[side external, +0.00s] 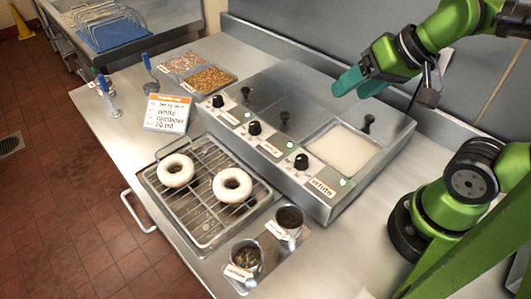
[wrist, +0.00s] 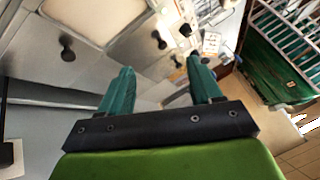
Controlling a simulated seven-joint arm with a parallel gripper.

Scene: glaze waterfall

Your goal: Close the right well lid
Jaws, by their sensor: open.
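The glaze warmer (side external: 318,202) has three wells in a row. The right well is uncovered at its front and shows white glaze (side external: 345,152); the glaze also shows at the top left of the wrist view (wrist: 95,14). The right well lid (side external: 390,122) lies behind that opening, with a black knob (side external: 368,121) standing on it; the knob also shows in the wrist view (wrist: 67,46). The middle and left wells are covered. My gripper (side external: 352,88) is open and empty above the back of the warmer, apart from the knob. Its teal fingers (wrist: 160,72) are spread.
The middle lid knob (side external: 285,116) and left lid knob (side external: 245,92) stand nearby. Dials (side external: 301,162) line the warmer's front. A rack (side external: 205,215) with two white-glazed donuts, two cups, topping trays (side external: 207,80) and an order card (side external: 167,112) surround it. A wall stands behind.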

